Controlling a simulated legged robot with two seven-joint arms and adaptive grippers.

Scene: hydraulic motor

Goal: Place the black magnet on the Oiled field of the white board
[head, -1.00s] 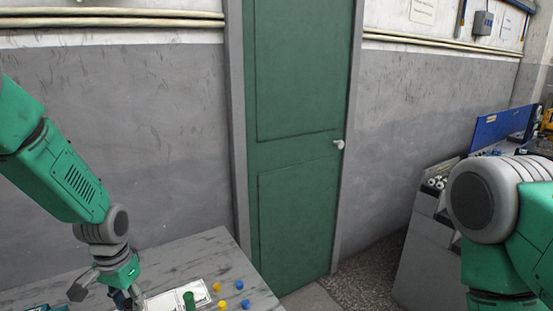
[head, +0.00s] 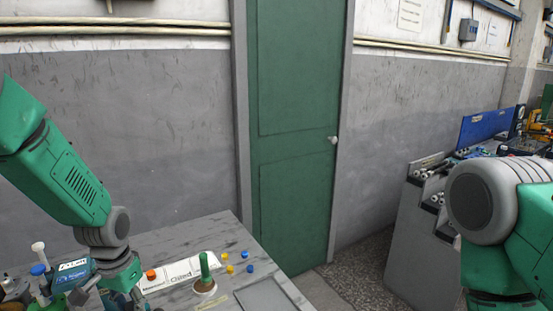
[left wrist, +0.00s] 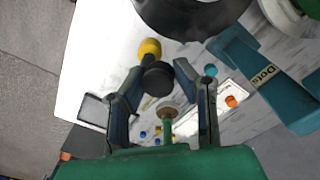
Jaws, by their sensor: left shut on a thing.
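The white board (head: 185,271) lies on the table, with the word Oiled readable on its right part. An orange magnet (head: 150,274) sits at its left part. My left gripper (head: 112,298) is low at the left of the head view, left of the board and partly cut off by the lower edge. In the left wrist view my left gripper (left wrist: 158,72) is shut on the black magnet (left wrist: 158,80), a dark round piece between the fingertips. The magnet cannot be made out in the head view. My right gripper is outside the view.
A green-handled stamp (head: 205,270) stands beside the board's right end. Several blue and yellow pieces (head: 231,268) lie behind it. A teal Dots box (left wrist: 262,80) and bottle-like items (head: 40,270) crowd the left. A grey tray (head: 265,295) lies front right.

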